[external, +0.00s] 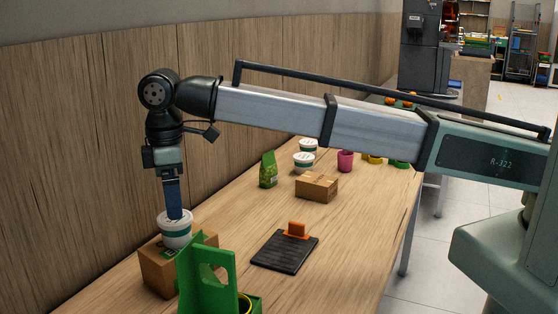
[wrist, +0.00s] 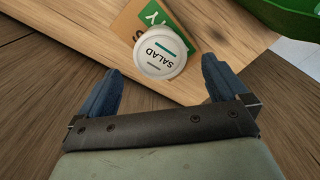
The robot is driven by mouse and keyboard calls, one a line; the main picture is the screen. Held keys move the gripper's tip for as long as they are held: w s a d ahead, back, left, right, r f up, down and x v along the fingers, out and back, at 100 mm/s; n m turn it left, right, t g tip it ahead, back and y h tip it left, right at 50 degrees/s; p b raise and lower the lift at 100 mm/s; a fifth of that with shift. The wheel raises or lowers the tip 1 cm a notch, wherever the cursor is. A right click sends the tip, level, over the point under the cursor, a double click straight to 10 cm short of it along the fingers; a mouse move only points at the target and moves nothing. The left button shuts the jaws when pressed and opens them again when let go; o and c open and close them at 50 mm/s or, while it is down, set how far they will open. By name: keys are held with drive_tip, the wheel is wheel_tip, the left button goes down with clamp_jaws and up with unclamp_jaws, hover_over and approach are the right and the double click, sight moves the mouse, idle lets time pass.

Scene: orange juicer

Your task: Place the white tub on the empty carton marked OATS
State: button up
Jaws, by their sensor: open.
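A white tub (external: 175,233) with a green band stands upright on a brown carton (external: 158,270) at the front left of the table. My gripper (external: 174,214) points down directly over the tub. In the wrist view my gripper (wrist: 160,68) is open, its blue fingers apart on either side below the lid, with nothing clamped between them.
A green stand (external: 205,285) is close on the carton's right. A dark board (external: 285,253) with an orange block lies mid-table. Farther back are another carton (external: 316,187), a green bag (external: 268,171), two more white tubs (external: 303,162) and a pink cup (external: 345,161). A wooden wall runs along the left.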

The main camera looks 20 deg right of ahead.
drive_tip(key=shift+r, duration=2.2)
